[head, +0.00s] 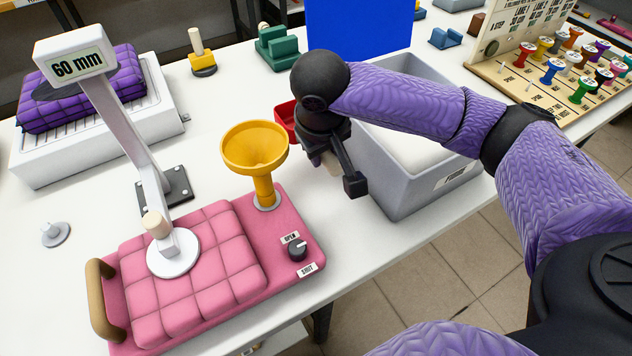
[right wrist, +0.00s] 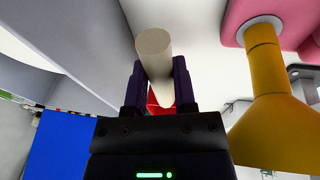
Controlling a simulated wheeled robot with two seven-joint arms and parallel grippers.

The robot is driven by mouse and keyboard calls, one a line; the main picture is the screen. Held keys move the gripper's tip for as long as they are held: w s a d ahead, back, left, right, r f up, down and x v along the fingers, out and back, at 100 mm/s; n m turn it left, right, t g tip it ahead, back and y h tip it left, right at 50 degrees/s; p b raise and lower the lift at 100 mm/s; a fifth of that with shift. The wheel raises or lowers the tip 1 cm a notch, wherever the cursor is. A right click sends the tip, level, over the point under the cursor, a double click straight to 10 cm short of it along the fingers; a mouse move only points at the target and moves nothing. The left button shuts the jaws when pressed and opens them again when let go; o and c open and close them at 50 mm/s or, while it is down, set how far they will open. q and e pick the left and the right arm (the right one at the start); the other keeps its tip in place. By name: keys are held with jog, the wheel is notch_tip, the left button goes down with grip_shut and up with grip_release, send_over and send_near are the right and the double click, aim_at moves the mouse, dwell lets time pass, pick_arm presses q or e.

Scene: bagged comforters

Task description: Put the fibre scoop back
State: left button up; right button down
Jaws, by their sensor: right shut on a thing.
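The fibre scoop has a red cup (head: 287,118) and a pale, round handle. My right gripper (head: 328,162) is shut on the handle, above the table between the yellow funnel and the grey bin. In the right wrist view the handle (right wrist: 154,52) stands between the two fingers of the right gripper (right wrist: 156,88), with a bit of red behind it. The arm hides part of the scoop in the head view. The grey bin (head: 390,190), with a label on its front and white fill inside, is just right of the gripper. My left gripper is out of view.
A yellow funnel (head: 256,152) stands on a pink base with a pink quilted bag (head: 195,275) and a knob. A gauge reading 60 mm (head: 78,65) leans over it. A purple bag (head: 120,80) lies behind left. A pegboard (head: 560,75) stands right. The table's front edge is close.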

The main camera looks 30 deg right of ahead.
aim_at(324, 191)
notch_tip(324, 191, down, 2)
jog(key=shift+f, duration=0.25)
jog(key=shift+f+b, duration=0.35)
notch_tip(324, 191, down, 5)
jog(key=shift+r+b, duration=0.1)
jog(key=shift+b, duration=1.1)
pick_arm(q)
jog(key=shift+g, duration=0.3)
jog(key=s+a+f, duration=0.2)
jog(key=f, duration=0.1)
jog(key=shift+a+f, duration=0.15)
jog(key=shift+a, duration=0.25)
